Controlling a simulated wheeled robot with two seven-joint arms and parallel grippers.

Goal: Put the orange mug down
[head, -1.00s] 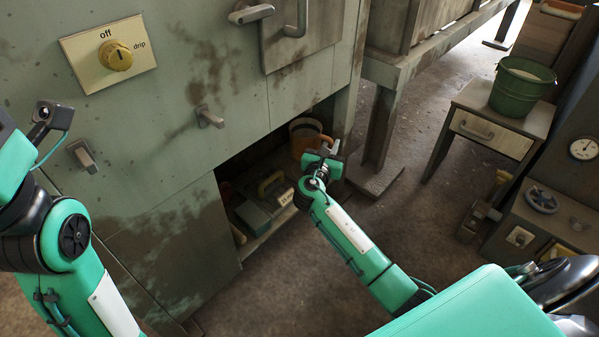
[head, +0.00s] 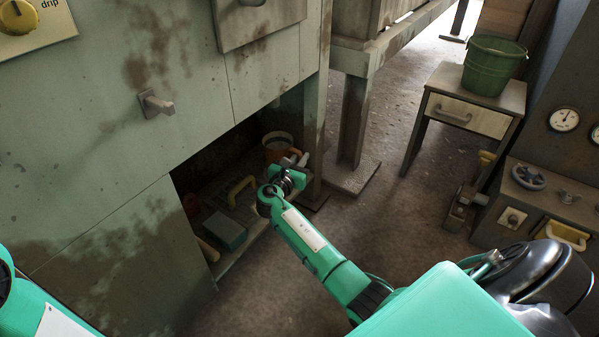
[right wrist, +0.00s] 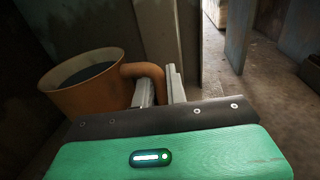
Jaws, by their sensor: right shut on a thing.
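The orange mug (head: 274,151) is inside the low opening of the green cabinet, near its right side. In the right wrist view the mug (right wrist: 92,101) looks upright, with something dark inside, and its handle points right. My right gripper (head: 296,161) is at the opening, shut on the mug handle; its fingers (right wrist: 160,88) show on the handle in the right wrist view. The mug's base is hidden, so I cannot tell whether it touches the shelf (head: 240,252). My left gripper is out of view; only part of that arm shows at lower left.
A grey-green box (head: 224,231) and a yellow handle (head: 241,189) are in the opening, left of the mug. The cabinet's right post (head: 313,130) stands close by my right gripper. A green bucket (head: 493,66) stands on a small drawer table (head: 468,116). Floor between is clear.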

